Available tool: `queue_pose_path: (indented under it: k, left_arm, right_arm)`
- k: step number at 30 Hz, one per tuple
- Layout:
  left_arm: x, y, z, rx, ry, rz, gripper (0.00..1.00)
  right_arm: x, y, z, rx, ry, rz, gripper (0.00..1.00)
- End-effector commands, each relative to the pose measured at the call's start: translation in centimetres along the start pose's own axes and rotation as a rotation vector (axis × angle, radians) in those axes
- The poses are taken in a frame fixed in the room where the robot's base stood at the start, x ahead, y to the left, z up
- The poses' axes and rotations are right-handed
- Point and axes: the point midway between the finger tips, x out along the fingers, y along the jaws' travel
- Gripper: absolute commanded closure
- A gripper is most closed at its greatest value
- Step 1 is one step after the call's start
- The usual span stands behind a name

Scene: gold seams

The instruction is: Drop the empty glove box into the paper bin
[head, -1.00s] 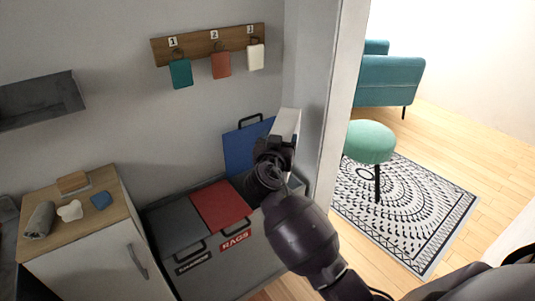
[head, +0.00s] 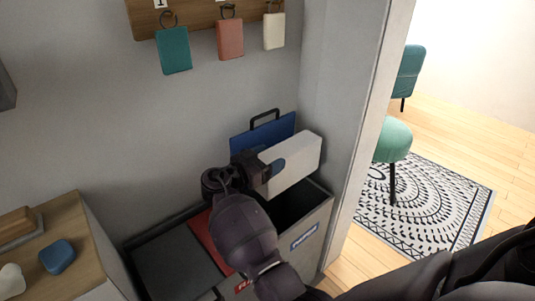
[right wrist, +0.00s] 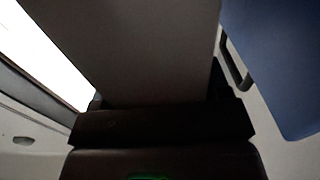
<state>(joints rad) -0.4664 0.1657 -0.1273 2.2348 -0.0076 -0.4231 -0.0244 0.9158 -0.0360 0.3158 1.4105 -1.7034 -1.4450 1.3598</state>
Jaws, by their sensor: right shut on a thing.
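The glove box (head: 299,164) is a pale, plain box held tilted in the head view. It also fills the upper middle of the right wrist view (right wrist: 140,45). My right gripper (head: 270,170) is shut on its left end. The box is above the paper bin (head: 316,234), which has a blue label too small to read and a dark opening. The bin's blue lid (head: 250,143) stands raised behind the box, and it shows at the right of the right wrist view (right wrist: 285,60). My left gripper is not in view.
Left of the paper bin are a shut red lid (head: 203,238) and a shut grey lid (head: 170,263). A wall edge (head: 362,150) stands close to the right. Tags hang from a wooden rail (head: 200,15) above. A wooden-topped cabinet (head: 62,225) stands at the left.

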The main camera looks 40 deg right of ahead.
Motion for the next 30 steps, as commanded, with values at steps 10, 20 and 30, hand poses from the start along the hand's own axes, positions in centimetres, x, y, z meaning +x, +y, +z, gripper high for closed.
queue_pose_path:
  k: [10,20,30]
  left_arm:
    - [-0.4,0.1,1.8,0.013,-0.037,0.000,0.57]
    - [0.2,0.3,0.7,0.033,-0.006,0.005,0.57]
    - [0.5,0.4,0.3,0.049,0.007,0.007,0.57]
  right_arm:
    - [0.0,0.0,2.3,-0.004,-0.001,0.001,0.66]
    - [0.0,0.0,5.0,-0.005,-0.001,0.001,0.66]
    - [0.0,0.0,7.1,-0.004,-0.001,0.001,0.66]
